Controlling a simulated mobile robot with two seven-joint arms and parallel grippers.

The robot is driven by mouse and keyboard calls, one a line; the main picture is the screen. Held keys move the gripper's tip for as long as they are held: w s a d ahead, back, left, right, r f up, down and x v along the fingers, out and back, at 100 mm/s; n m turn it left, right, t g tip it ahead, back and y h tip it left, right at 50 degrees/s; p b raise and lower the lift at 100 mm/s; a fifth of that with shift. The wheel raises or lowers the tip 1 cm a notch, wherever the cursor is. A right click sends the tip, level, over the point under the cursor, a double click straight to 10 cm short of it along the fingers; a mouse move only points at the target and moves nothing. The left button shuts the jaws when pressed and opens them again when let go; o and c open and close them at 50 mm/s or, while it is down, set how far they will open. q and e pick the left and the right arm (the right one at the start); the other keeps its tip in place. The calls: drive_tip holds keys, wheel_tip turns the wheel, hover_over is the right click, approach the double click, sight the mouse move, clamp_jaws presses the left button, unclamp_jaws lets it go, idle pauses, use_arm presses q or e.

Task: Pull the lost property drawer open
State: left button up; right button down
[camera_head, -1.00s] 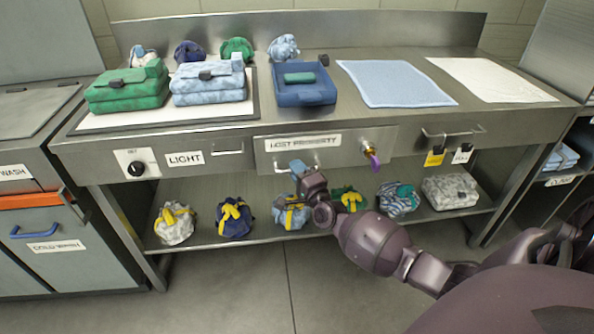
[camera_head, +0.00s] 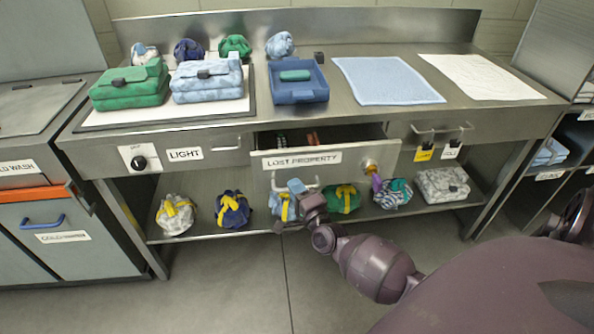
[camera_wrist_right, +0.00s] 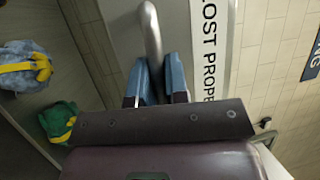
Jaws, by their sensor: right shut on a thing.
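The lost property drawer (camera_head: 325,160) stands partly open under the steel bench, its labelled front pulled out. A few small items show inside it, too small to make out. A key with a purple tag (camera_head: 372,176) sits in the lock at the right of the front. My right gripper (camera_head: 297,188) is at the drawer's bar handle (camera_head: 310,182). In the right wrist view, the blue fingertips (camera_wrist_right: 160,82) are shut on the handle (camera_wrist_right: 151,35), beside the label. My left gripper is out of view.
Tied bags, such as a navy one (camera_head: 233,210), lie on the shelf below. Folded green (camera_head: 130,86) and light blue bags, a blue tray (camera_head: 298,92) and a blue cloth (camera_head: 386,80) lie on the bench. The floor in front is clear.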

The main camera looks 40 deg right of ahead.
drive_tip(key=s+a+p, duration=0.1)
drive_tip(key=s+a, duration=0.3)
drive_tip(key=s, duration=0.3)
drive_tip(key=s+a+p, duration=0.2)
drive_tip(key=s+a, duration=0.2)
drive_tip(key=s, duration=0.3)
drive_tip(key=shift+s+a, duration=0.25)
drive_tip(key=shift+a, duration=0.15)
drive_tip(key=c, duration=1.1)
unclamp_jaws()
drive_tip(key=shift+c, duration=0.2)
drive_tip(key=v, duration=1)
drive_tip(key=shift+s, duration=0.4)
